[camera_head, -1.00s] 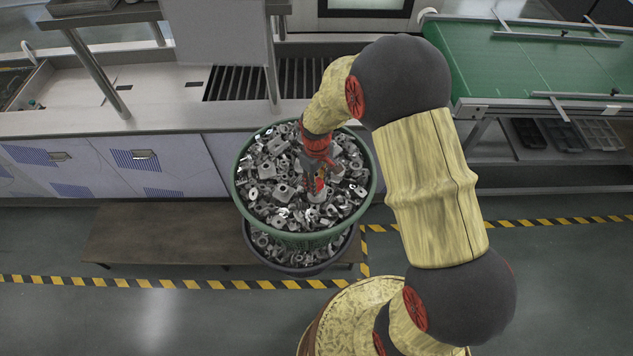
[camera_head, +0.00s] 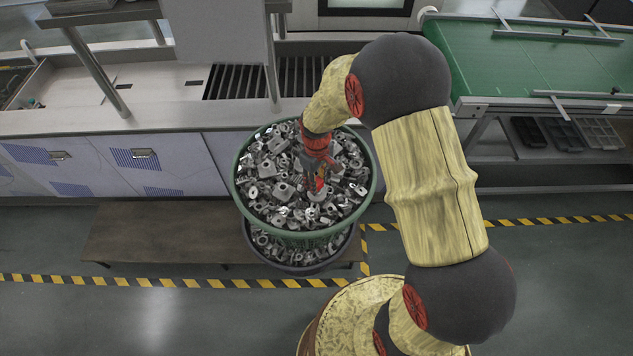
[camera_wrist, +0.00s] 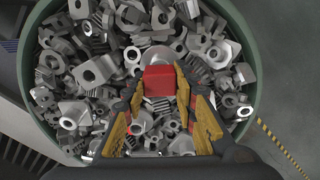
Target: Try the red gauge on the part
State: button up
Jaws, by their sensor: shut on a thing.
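My gripper (camera_head: 317,184) points down into a green basket heaped with grey metal parts. In the wrist view its fingers (camera_wrist: 160,88) are closed on the red gauge (camera_wrist: 159,80), a small red block. A pale round metal part (camera_wrist: 158,54) lies just beyond the gauge's far end. It also shows in the head view (camera_head: 317,195) below the fingertips. The gauge's lower end is hidden, so I cannot tell whether it touches or enters the part.
The green basket (camera_head: 241,196) stands on a dark tub (camera_head: 296,270) of similar parts. A low brown bench (camera_head: 160,235) is to the left. A counter (camera_head: 150,118) is behind, and a green-topped table (camera_head: 540,70) is at the right.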

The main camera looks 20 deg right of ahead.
jog(key=shift+r, duration=0.1)
jog(key=shift+r+p, duration=0.95)
jog(key=shift+r, duration=0.5)
jog(key=shift+f, duration=0.1)
jog(key=shift+f+b, duration=0.8)
jog(key=shift+f, duration=0.3)
jog(key=shift+f, duration=0.25)
dwell(1.1)
jog(key=shift+r+p, duration=0.8)
jog(key=shift+r, duration=0.65)
jog(key=shift+r+p, duration=1.25)
jog(key=shift+r, duration=0.8)
